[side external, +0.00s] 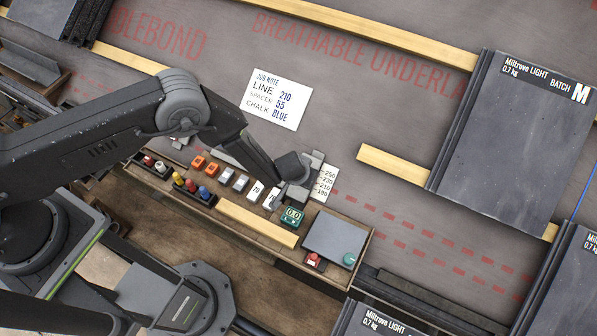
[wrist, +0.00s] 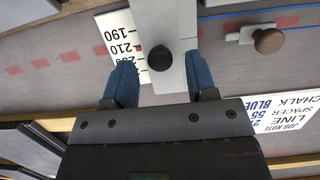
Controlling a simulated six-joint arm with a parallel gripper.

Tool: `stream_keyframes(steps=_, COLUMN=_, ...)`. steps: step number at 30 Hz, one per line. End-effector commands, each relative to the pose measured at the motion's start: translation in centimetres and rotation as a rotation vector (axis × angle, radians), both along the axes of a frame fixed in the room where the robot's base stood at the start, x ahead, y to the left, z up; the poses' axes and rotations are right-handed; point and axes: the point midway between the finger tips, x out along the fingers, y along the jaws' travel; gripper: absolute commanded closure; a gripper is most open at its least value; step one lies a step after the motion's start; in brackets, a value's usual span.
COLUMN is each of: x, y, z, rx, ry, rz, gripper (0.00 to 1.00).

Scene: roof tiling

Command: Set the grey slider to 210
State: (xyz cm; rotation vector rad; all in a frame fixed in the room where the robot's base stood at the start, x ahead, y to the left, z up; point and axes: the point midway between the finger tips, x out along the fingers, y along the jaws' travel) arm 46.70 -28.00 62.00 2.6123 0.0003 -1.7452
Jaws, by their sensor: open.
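The grey slider (wrist: 176,25) is a pale grey bar with a round black knob (wrist: 161,58) in the wrist view. My gripper (wrist: 160,76) is open, with one blue finger on each side of the knob and bar; I cannot tell whether either finger touches. The white scale plate (wrist: 122,28) beside the bar shows 190, 210 and 230, the last partly hidden by the left finger. In the side view the scale (side external: 325,184) runs from 250 down to 190. My gripper (side external: 294,172) is just left of it and hides much of the slider (side external: 316,160). The exact setting is unclear.
A job note (side external: 276,99) reads line 210, spacer 55, chalk blue. A brown knob (wrist: 268,41) on another bar is to the right in the wrist view. A wooden tray with coloured blocks (side external: 199,163), a green display (side external: 292,215) and a grey box (side external: 334,238) is nearby.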

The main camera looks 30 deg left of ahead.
Motion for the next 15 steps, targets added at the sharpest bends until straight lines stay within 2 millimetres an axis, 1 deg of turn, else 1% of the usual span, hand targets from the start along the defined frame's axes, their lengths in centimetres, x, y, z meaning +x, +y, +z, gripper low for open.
stream_keyframes(steps=9, x=-2.3, y=-0.1, z=5.9, rx=-0.001, ry=-0.003, rz=-0.002, gripper=0.48)
stream_keyframes(steps=15, x=-3.8, y=-0.1, z=9.4, rx=-0.002, ry=-0.002, rz=-0.001, gripper=0.48)
